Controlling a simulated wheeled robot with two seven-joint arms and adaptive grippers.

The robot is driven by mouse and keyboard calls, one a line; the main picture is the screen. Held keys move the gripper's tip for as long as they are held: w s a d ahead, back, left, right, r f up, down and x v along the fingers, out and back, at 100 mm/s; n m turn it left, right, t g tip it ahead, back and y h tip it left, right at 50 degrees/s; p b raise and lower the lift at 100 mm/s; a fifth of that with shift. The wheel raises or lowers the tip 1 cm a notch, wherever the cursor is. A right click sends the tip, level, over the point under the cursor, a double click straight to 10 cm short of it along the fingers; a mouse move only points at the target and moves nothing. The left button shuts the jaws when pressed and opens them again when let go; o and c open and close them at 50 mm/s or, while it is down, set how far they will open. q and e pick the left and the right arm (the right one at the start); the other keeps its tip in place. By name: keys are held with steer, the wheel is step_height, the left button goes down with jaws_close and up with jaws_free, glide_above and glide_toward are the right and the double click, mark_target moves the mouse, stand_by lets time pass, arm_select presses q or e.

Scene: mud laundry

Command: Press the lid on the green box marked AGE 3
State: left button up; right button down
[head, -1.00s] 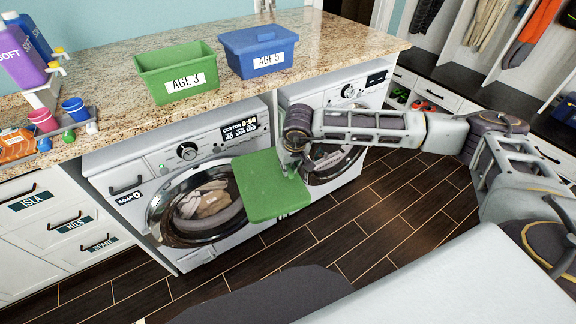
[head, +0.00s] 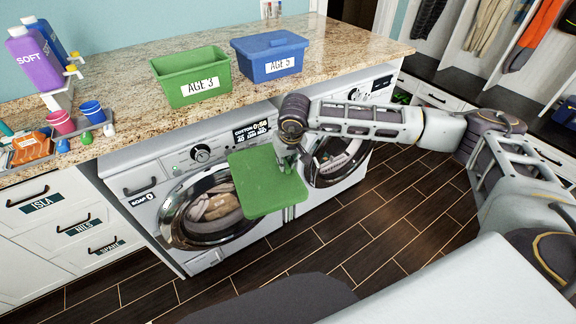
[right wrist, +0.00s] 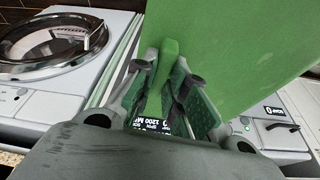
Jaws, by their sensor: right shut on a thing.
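The green box (head: 201,91) marked AGE 3 stands open on the granite counter, with no lid on it. A flat green lid (head: 262,186) hangs in front of the washing machines, below the counter top. My right gripper (head: 287,160) is shut on the lid near its upper right edge. In the right wrist view the fingers (right wrist: 170,92) close on a raised green part of the lid (right wrist: 235,45). The lid is apart from the box, lower and to its right. My left gripper is not in view.
A blue box (head: 270,68) marked AGE 5, with a blue lid on, stands right of the green box. Bottles (head: 38,60), cups (head: 60,122) and small items crowd the counter's left end. Two washing machines (head: 165,160) stand under the counter. Counter in front of the boxes is clear.

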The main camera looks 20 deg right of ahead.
steer(key=w+a+r+n+p, duration=0.1)
steer(key=w+a+r, duration=0.1)
steer(key=a+r, duration=0.7)
steer(key=w+a+r+n+p, duration=0.1)
steer(key=w+a+r, duration=0.3)
steer(key=r, duration=0.9)
steer(key=s+a+r+n+y+p, duration=0.1)
steer(key=s+a+r, duration=0.2)
steer(key=a+r, duration=0.3)
steer(key=s+a+r+p, duration=0.1)
steer(key=s+a+r, duration=0.3)
steer(key=a+r, duration=0.15)
steer(key=s+d+m+g+h, duration=0.2)
steer(key=s+d+m+h, duration=0.2)
steer(key=s+m, duration=0.7)
steer(key=shift+s+d+f+m, duration=0.15)
steer(key=shift+s+f+m, duration=0.2)
steer(key=shift+m, duration=2.65)
steer(key=shift+w+d+m, duration=0.15)
steer(key=shift+w+m, duration=0.05)
steer(key=shift+m, duration=0.3)
